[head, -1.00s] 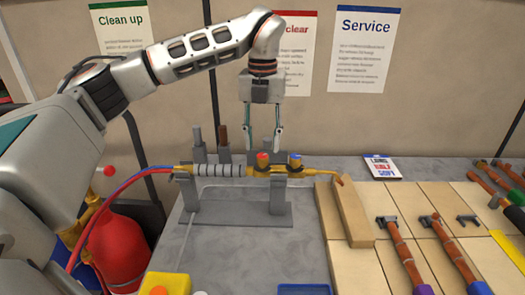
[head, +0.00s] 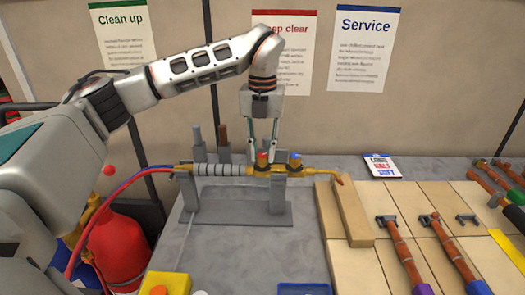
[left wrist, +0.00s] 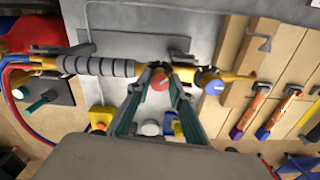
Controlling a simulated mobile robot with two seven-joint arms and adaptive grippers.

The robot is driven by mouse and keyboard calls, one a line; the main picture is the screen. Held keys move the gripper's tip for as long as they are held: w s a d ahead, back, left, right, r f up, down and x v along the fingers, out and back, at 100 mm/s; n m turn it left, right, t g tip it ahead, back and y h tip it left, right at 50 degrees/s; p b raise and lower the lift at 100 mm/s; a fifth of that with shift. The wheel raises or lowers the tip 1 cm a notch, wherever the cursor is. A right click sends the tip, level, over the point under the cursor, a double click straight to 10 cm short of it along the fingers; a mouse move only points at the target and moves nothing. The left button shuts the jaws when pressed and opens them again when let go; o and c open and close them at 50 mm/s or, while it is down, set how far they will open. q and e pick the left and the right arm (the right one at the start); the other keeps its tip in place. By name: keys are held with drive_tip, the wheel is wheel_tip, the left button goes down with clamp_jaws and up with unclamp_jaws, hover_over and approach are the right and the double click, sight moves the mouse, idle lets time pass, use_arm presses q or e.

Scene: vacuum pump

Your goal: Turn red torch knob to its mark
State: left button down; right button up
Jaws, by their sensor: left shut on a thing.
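The torch (head: 220,170) lies level across a grey stand, with a brass body, a grey ribbed handle and red and blue hoses at its left end. Its red knob (head: 262,158) sits on the brass body; the blue knob (head: 295,157) is just right of it. My left gripper (head: 262,152) points down at the red knob, and its fingers are shut on it. In the left wrist view the red knob (left wrist: 160,82) shows between the fingertips (left wrist: 160,76). The knob's mark cannot be made out. My right gripper is not in view.
A wooden block (head: 350,212) lies under the torch tip at the right. Wooden boards with several copper pipes (head: 400,250) fill the right side. A red cylinder (head: 118,245) stands at the left. A blue tray (head: 304,290) and yellow box (head: 170,284) are in front.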

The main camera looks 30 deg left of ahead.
use_arm(q)
drive_tip(key=n, duration=0.4)
drive_tip(key=shift+n+b, duration=0.4)
drive_tip(key=n+b, duration=0.1)
drive_tip(key=n, duration=0.2)
drive_tip(key=shift+n, duration=1)
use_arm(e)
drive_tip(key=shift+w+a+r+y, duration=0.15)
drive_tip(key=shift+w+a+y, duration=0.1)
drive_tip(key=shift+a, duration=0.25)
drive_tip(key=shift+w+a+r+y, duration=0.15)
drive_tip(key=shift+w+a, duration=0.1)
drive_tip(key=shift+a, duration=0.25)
use_arm(q)
drive_tip(key=shift+n, duration=0.3)
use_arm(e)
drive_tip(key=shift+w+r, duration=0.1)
use_arm(q)
drive_tip(key=c, duration=1.8)
unclamp_jaws()
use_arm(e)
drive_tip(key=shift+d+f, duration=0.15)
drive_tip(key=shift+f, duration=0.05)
